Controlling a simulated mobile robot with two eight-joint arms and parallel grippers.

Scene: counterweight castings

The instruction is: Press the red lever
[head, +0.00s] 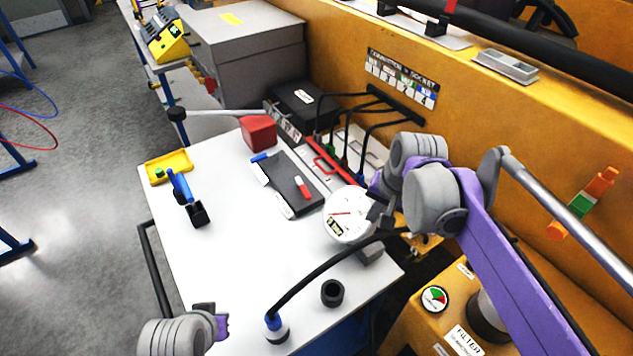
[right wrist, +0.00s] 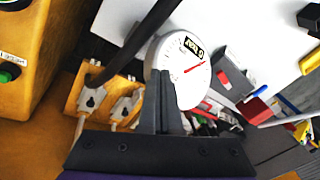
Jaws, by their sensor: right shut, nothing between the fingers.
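A red block (head: 258,133) with a long grey rod (head: 215,113) and black end knob (head: 178,114) stands at the table's back edge; it looks like the red lever. The block also shows in the right wrist view (right wrist: 258,106), its rod running right. My right gripper (head: 378,214) is shut and empty beside the white round gauge (head: 347,228), right of and nearer than the lever, well apart from it. Its dark fingers (right wrist: 161,98) overlap the gauge in the right wrist view. My left gripper (head: 218,322) is low at the table's near left; its fingers are mostly hidden.
A black hose (head: 325,265) crosses the near table by a black ring (head: 332,292). A dark box (head: 292,184), blue clamp (head: 183,190) and yellow tray (head: 168,166) lie on the white table. Cables and an orange wall (head: 480,100) bound the right.

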